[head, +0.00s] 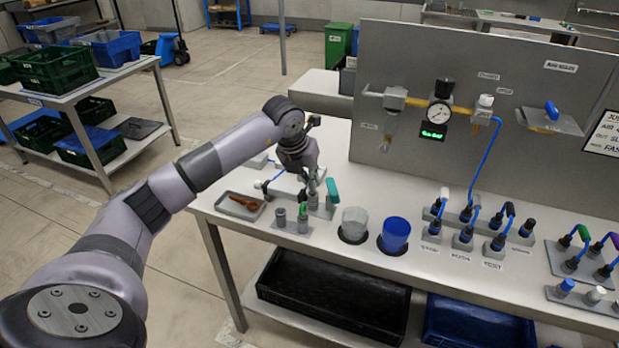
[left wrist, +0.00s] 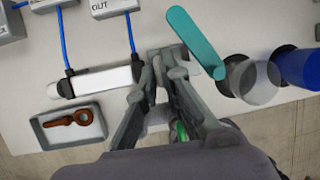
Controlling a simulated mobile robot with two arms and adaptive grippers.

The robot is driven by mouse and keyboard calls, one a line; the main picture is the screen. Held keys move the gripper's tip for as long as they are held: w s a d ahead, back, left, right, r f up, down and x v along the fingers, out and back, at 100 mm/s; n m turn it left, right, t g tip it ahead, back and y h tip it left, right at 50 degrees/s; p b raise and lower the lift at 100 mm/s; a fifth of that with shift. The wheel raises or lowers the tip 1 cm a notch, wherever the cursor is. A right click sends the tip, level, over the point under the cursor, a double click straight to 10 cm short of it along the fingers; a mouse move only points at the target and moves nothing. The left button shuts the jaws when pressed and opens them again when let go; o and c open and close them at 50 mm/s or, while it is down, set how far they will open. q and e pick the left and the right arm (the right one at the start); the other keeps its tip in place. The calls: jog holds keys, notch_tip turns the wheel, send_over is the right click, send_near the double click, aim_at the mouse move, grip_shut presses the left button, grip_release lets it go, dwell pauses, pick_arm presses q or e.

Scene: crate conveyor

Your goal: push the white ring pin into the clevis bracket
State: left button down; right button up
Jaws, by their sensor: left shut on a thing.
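My left gripper (head: 312,196) is low over the near left part of the workbench, pointing down. In the left wrist view its two fingers (left wrist: 163,78) are nearly together, shut on a small pale piece (left wrist: 178,72) that looks like the white ring pin, mostly hidden by the fingers. The grey clevis bracket (left wrist: 166,55) is right at the fingertips, at the rod end of a white cylinder (left wrist: 103,82). I cannot tell whether the pin is in the bracket's hole. My right gripper is not in view.
A teal bar (left wrist: 196,42) stands close beside the fingers. A grey tray (head: 223,203) holds a brown ringed piece (head: 243,201). A clear cup (head: 354,222) and a blue cup (head: 396,232) stand to the right. Blue hoses (left wrist: 130,32) run to the cylinder.

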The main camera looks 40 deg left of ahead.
pick_arm(q)
jog(key=c, duration=1.7)
grip_release()
jog(key=shift+a+f, duration=0.1)
jog(key=shift+o, duration=0.5)
jog(key=o, duration=0.5)
jog(key=shift+r+p, duration=2)
jog(key=shift+r, duration=1.05)
